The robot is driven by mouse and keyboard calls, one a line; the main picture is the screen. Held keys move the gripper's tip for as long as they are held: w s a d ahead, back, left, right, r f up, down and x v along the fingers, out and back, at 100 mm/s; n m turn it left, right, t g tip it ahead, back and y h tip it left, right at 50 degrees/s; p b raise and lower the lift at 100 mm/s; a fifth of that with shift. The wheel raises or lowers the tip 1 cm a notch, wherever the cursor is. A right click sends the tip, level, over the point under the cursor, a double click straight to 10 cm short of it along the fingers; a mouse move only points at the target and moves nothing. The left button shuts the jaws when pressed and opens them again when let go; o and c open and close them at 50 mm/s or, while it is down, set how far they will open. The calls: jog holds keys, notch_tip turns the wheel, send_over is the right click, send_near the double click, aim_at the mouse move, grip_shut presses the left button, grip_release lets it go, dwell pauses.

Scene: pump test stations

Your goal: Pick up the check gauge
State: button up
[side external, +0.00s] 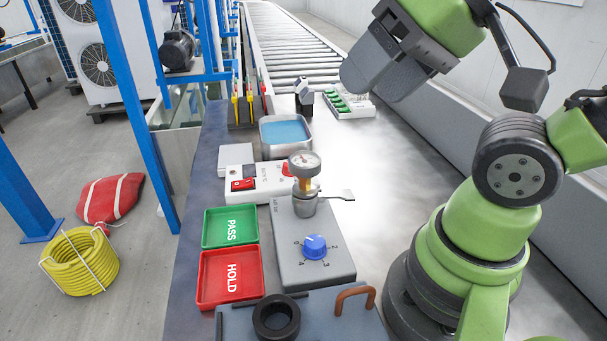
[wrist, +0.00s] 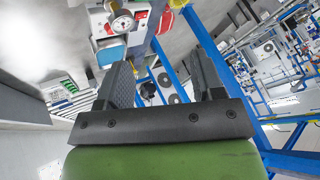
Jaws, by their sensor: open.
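The check gauge (side external: 304,164), a round pale dial on a brass stem, stands upright on a metal fitting on top of the grey station with a blue knob (side external: 315,246). Its dial also shows near the top of the wrist view (wrist: 122,21). My gripper (side external: 364,72) is in the air above and to the right of the gauge in the side view, well apart from it. In the wrist view its two dark fingers (wrist: 163,75) are spread with nothing between them.
A green PASS tray (side external: 231,241) and a red HOLD tray (side external: 214,303) lie left of the station. A white switch box (side external: 262,190) and a metal basin of blue liquid (side external: 263,150) stand behind. A black ring (side external: 276,317) lies in front. The bench's right side is clear.

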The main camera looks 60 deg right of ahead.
jog(key=o, duration=0.5)
jog(key=shift+o, duration=0.2)
jog(key=n+g+h, duration=0.2)
jog(key=n+g, duration=0.5)
jog(key=n, duration=0.7)
send_over(307, 159)
jog(key=f, duration=0.9)
jog(key=shift+s+a, duration=0.1)
jog(key=shift+s, duration=0.15)
jog(key=shift+f+n, duration=0.3)
notch_tip(307, 159, down, 4)
jog(key=shift+f, duration=0.1)
jog(key=shift+w+f, duration=0.15)
jog(key=shift+f, duration=1.2)
jog(key=shift+w+f, duration=0.15)
jog(key=shift+f, duration=1.2)
